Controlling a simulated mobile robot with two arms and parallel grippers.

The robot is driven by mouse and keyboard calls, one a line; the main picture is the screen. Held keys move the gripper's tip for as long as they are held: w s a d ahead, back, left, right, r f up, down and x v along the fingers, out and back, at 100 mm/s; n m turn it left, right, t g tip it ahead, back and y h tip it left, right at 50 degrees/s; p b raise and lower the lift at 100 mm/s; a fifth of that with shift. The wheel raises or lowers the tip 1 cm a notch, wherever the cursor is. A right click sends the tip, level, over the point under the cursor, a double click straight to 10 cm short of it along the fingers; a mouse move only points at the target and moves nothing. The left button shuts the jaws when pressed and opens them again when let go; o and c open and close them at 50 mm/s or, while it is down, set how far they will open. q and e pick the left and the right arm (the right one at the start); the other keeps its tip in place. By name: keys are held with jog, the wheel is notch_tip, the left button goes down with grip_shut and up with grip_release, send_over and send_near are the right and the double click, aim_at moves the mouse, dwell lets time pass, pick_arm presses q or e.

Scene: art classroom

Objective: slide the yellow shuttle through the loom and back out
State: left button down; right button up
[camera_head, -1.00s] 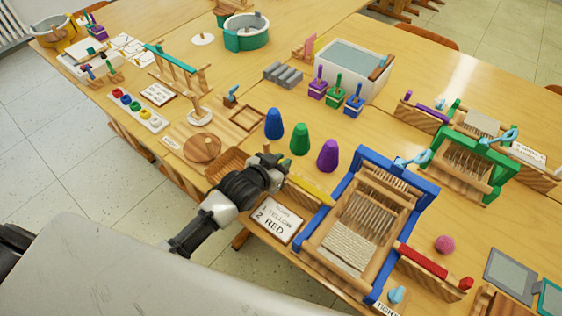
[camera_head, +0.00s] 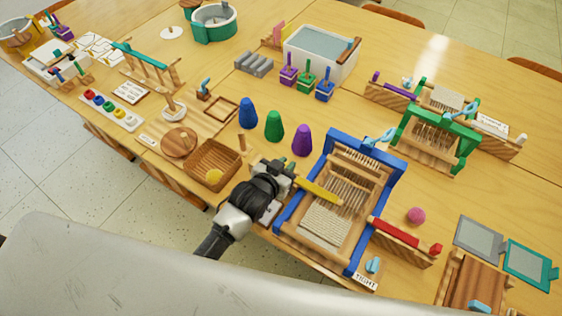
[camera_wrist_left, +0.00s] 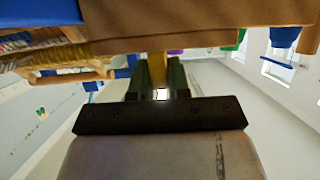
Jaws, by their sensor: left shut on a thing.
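My left gripper (camera_head: 290,172) is shut on the yellow shuttle (camera_head: 321,190) at the left side of the blue-framed loom (camera_head: 396,176). The shuttle points right and its free end reaches over the loom's left side, above the warp threads. Whether it lies between the threads I cannot tell. In the left wrist view the yellow shuttle (camera_wrist_left: 158,70) shows between the two dark green fingers (camera_wrist_left: 159,78). My right gripper is not in view.
A red shuttle (camera_head: 408,238) lies in a wooden holder to the loom's right. Purple (camera_head: 302,141), green and blue cones stand behind my gripper. A green loom (camera_head: 466,142) stands behind right.

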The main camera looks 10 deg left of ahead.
pick_arm(q)
jog(key=c, duration=1.1)
grip_release()
jog(key=shift+d, duration=0.1)
jog(key=shift+s, duration=0.15)
jog(key=v, duration=1)
jog(key=shift+s+r, duration=0.2)
jog(key=shift+s, duration=0.05)
jog(key=shift+o, duration=0.2)
